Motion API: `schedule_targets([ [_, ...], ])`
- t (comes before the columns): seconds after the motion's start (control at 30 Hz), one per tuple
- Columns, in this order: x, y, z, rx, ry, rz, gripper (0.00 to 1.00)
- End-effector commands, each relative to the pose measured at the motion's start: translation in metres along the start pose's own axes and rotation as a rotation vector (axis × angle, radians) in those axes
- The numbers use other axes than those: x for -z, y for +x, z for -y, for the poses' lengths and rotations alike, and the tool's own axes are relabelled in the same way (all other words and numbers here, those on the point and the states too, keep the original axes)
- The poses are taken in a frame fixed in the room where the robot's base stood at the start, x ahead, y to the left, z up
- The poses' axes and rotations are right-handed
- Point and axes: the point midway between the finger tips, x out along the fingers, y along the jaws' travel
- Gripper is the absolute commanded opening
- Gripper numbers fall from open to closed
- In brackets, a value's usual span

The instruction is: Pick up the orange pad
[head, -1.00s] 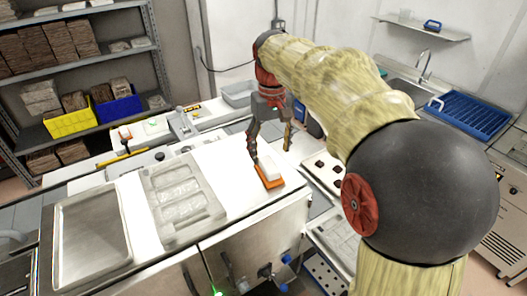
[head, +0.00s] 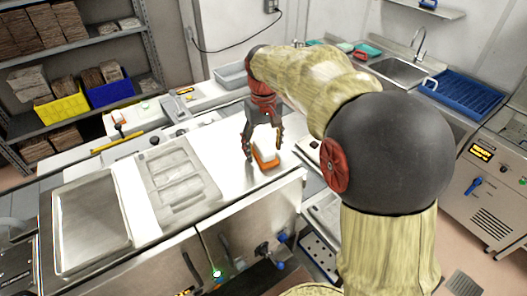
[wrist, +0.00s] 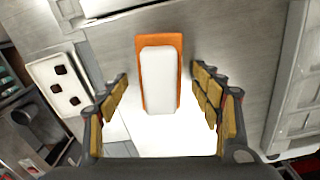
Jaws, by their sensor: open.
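The orange pad (head: 265,162) lies on the metal bench top, with a white block (head: 264,155) on top of it. In the wrist view, the orange pad (wrist: 158,40) shows as an orange border around the white block (wrist: 158,80). My gripper (head: 263,155) is open above the bench, its fingers on either side of the pad. In the wrist view, my gripper (wrist: 162,84) has its fingers to the left and right of the pad, with a clear gap on each side.
A grey mould plate (head: 178,183) and a metal tray (head: 92,222) lie left of the pad on the bench. A white plate with dark square holes (wrist: 62,84) is left in the wrist view. The bench's front edge (head: 250,200) is close by.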

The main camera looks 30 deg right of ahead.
Motion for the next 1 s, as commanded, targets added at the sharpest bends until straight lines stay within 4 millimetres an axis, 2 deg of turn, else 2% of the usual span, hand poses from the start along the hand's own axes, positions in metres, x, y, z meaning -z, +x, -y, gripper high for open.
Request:
schedule_targets([
  [0.83, 0.0, -0.0003, 0.0, 0.0, 0.0, 0.0, 0.19],
  [1.0, 0.0, -0.0004, 0.0, 0.0, 0.0, 0.0, 0.18],
])
